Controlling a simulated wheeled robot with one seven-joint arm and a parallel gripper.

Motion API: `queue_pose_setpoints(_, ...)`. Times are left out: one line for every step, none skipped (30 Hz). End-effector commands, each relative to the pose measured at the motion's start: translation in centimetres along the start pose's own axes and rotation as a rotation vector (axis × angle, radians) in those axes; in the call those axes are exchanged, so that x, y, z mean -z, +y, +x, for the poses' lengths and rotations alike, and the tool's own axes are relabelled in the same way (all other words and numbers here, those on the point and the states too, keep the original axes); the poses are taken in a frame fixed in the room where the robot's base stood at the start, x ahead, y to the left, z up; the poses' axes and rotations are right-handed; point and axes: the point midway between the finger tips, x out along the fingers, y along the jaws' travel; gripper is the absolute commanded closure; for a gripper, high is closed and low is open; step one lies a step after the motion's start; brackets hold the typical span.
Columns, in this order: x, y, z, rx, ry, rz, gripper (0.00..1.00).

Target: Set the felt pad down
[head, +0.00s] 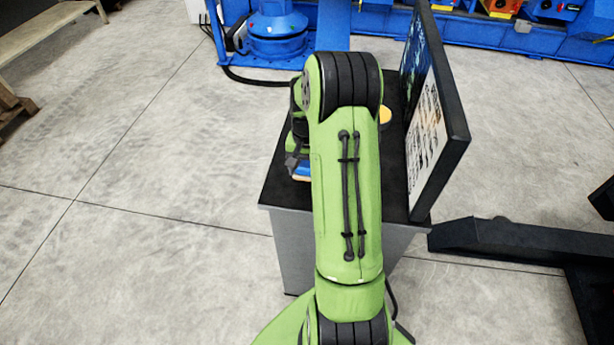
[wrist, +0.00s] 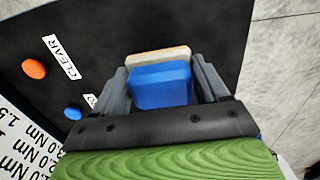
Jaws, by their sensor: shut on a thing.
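My gripper (wrist: 162,78) is shut on the felt pad, a blue block (wrist: 161,87) with a pale cream layer (wrist: 160,54) along its far edge. The pad sits between the two grey fingers. In the head view, a little of the blue and tan pad (head: 301,173) shows at the left of my green arm, by the left edge of the black-topped cabinet (head: 268,190). My arm hides most of the gripper there. I cannot tell whether the pad touches the black top.
An orange button (wrist: 34,68) and a blue button (wrist: 73,113) lie on the black surface beside a "CLEAR" label (wrist: 62,57). An upright black-framed panel (head: 427,120) stands on the right of the cabinet. Blue machinery (head: 277,35) is behind. Open floor lies left.

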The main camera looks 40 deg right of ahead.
Motion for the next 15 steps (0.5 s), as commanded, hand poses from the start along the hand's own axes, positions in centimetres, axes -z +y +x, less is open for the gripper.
queue_pose_setpoints(-0.1,0.0,1.0,-0.001,-0.003,0.0,0.59)
queue_pose_setpoints(-0.1,0.0,1.6,-0.001,-0.005,0.0,0.59)
queue_pose_setpoints(-0.1,0.0,2.4,-0.001,-0.003,0.0,0.59)
queue_pose_setpoints(-0.1,0.0,2.8,-0.001,-0.004,0.0,0.59)
queue_pose_setpoints(0.0,0.0,3.1,-0.001,-0.002,0.0,0.59)
queue_pose_setpoints(0.0,0.0,3.1,0.0,0.0,0.0,0.59)
queue_pose_setpoints(0.0,0.0,3.1,0.0,0.001,0.0,0.59)
queue_pose_setpoints(0.0,0.0,3.0,0.0,0.002,-0.001,0.59)
queue_pose_setpoints(0.0,0.0,3.0,0.0,0.001,-0.001,0.59)
queue_pose_setpoints(0.0,0.0,3.0,0.0,0.001,-0.001,0.59)
queue_pose_setpoints(0.0,0.0,3.0,0.0,0.001,-0.001,0.59)
queue_pose_setpoints(0.0,0.0,3.1,0.0,0.001,-0.001,0.59)
queue_pose_setpoints(0.0,0.0,3.2,0.0,0.001,-0.001,0.59)
queue_pose_setpoints(0.0,0.0,3.3,0.0,0.001,-0.001,0.59)
queue_pose_setpoints(0.0,0.0,3.5,0.0,0.001,-0.001,0.59)
